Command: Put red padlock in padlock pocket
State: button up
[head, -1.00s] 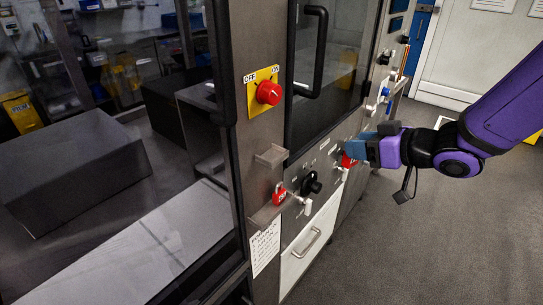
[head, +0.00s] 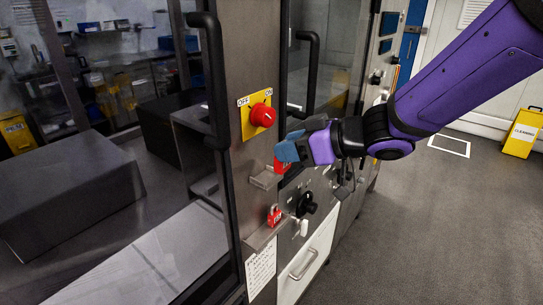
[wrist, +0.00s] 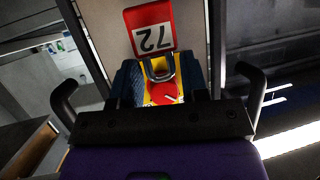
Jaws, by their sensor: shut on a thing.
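My gripper (head: 290,152) is shut on a red padlock (head: 283,166), in front of the steel post and just above the upper metal pocket (head: 265,180). In the wrist view the padlock (wrist: 149,30) shows the number 72, and its shackle (wrist: 158,68) is between the blue fingers (wrist: 160,80). The padlock is above the upper pocket and looks apart from it, though the exact gap is hard to tell. A second red padlock (head: 274,215) is at the lower metal pocket (head: 262,238).
A red knob (head: 262,115) on a yellow OFF/ON plate (head: 247,128) is just above and left of my gripper. Black door handles (head: 311,75) stick out nearby. A black knob (head: 307,204) and a white drawer (head: 300,265) are below.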

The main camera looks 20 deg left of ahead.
jog(key=a, duration=0.1)
jog(key=w+a, duration=0.1)
jog(key=a, duration=0.2)
jog(key=shift+w+f, duration=0.15)
jog(key=shift+w, duration=0.15)
jog(key=shift+w+a+f, duration=0.1)
jog(key=shift+f, duration=0.8)
jog(key=shift+w+a+f, duration=0.1)
jog(key=shift+f, duration=0.8)
jog(key=shift+s+f, duration=0.1)
jog(key=shift+f, duration=0.05)
jog(key=o, duration=1)
jog(key=shift+c, duration=0.2)
jog(key=shift+r, duration=0.2)
jog(key=v, duration=1.2)
